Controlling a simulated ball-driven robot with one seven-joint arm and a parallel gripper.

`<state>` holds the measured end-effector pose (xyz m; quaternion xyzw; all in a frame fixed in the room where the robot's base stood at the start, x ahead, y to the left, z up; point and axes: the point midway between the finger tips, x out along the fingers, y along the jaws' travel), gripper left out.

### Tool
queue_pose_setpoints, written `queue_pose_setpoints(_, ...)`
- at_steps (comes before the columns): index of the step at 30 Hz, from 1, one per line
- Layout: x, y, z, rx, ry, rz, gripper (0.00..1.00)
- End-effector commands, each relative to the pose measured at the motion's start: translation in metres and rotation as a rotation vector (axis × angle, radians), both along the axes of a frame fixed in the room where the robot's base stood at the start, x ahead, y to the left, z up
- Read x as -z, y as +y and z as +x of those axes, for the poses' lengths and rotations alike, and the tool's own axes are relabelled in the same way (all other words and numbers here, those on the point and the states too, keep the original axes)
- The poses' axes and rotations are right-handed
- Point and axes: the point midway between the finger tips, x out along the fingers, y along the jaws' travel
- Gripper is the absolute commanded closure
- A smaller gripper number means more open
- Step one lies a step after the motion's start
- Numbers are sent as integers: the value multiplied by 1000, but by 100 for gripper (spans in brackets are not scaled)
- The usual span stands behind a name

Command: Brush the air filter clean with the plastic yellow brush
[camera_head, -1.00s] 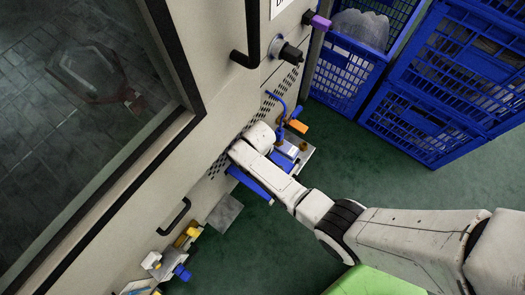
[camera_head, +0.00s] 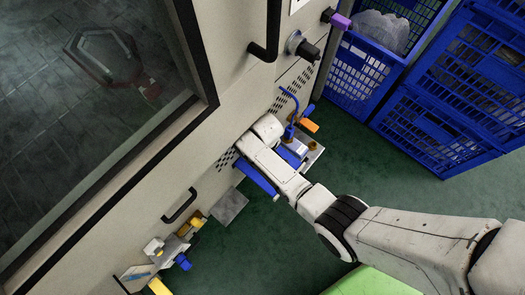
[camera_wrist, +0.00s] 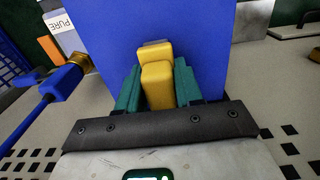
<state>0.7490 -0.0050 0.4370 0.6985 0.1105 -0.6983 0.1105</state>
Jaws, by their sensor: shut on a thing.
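In the wrist view, my gripper (camera_wrist: 158,85) has its green fingers closed on the sides of a yellow block-like handle (camera_wrist: 158,88), which I take for the brush. A greyish end shows at the handle's top; no bristles are visible. A broad flat blue panel (camera_wrist: 195,30) fills the view just beyond the handle. I cannot tell whether it is the air filter, or whether the brush touches it. In the head view, a blue strip (camera_head: 257,180) lies beside my wrist near the machine's perforated vent, and my fingers are hidden there.
A pale machine wall (camera_head: 135,205) with a black handle (camera_head: 180,206) stands at left. Blue piping (camera_head: 291,115) and an orange part (camera_head: 309,126) are beyond my wrist. Blue crates (camera_head: 440,110) stand at upper right. A ledge with yellow and blue parts (camera_head: 183,262) is lower left. Green floor is clear between.

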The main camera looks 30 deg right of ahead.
Motion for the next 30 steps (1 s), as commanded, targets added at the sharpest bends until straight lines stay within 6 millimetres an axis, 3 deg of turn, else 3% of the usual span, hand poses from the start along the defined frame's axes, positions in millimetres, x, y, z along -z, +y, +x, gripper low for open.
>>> queue_pose_setpoints(24, 0, -48, 15, 2, 1, 0, 89)
queue_pose_setpoints(30, -1, -49, 16, -1, 1, 0, 89)
